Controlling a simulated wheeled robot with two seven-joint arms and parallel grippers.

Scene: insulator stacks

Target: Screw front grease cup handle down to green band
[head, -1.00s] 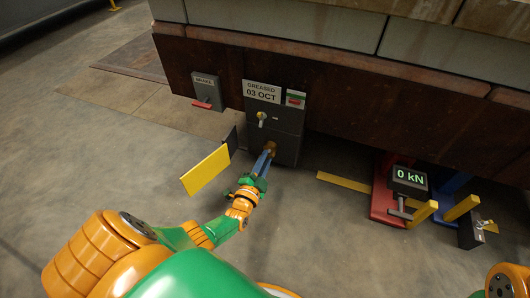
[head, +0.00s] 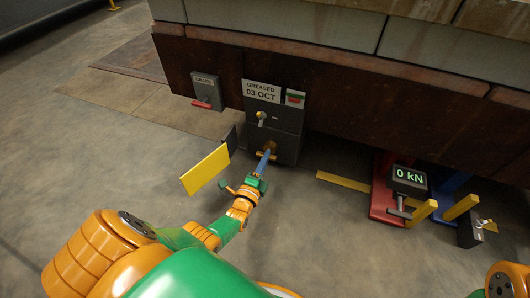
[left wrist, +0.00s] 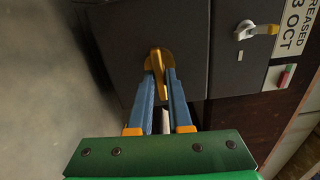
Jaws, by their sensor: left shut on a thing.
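The brass grease cup handle (head: 270,147) sticks out low on the front of the dark grey box (head: 287,120). My left gripper (head: 266,154) reaches it from below, its blue fingers shut on the handle. In the left wrist view the brass handle (left wrist: 158,68) lies between the two blue fingertips (left wrist: 160,75), its bar running along the fingers. I cannot make out a green band on the cup. My right gripper is out of view.
A small lever with a yellow grip (head: 261,116) sits above the cup, under the "GREASED 03 OCT" sign (head: 262,91). A yellow plate (head: 206,171) stands left of my gripper. A red-handled box (head: 206,92) hangs further left. A "0 kN" display (head: 409,177) stands at right.

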